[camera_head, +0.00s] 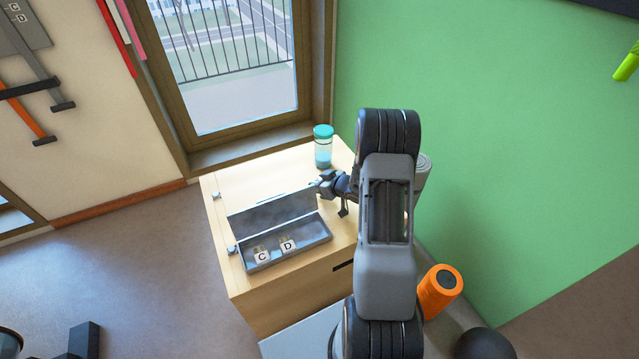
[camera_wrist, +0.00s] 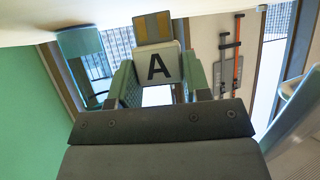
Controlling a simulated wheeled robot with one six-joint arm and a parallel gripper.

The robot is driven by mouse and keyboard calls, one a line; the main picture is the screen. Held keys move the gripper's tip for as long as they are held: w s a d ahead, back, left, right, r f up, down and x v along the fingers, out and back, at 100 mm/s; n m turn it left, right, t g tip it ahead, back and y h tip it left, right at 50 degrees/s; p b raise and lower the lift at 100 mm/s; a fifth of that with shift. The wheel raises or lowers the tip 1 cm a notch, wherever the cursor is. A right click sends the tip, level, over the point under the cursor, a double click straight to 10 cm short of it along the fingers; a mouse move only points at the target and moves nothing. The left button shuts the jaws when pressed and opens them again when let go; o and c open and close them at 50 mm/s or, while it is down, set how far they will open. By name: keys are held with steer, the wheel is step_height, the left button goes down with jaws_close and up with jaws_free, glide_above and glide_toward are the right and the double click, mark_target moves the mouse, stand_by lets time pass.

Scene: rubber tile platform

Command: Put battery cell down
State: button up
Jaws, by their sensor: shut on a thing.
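My gripper (camera_head: 330,184) is above the right part of the wooden cabinet top, just behind the grey case. In the wrist view my gripper (camera_wrist: 160,78) is shut on a battery cell marked A (camera_wrist: 158,66), a pale block with a grey and gold end. In the head view this cell is too small and covered to make out clearly. The long grey case (camera_head: 318,240) lies open on the cabinet, its lid tilted up at the back. Cells marked C (camera_head: 262,257) and D (camera_head: 288,246) stand inside it.
A bottle with a teal lid (camera_head: 323,148) stands at the back of the wooden cabinet (camera_head: 235,182), close behind my gripper. The cabinet top left of the bottle is clear. An orange roller (camera_head: 438,290) and a dark ball (camera_head: 485,345) are at the lower right.

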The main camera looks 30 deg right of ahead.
steer(key=shift+f, duration=0.4)
steer(key=shift+s+a+f+b, duration=0.1)
steer(key=shift+s+f+b, duration=0.05)
steer(key=shift+b, duration=0.2)
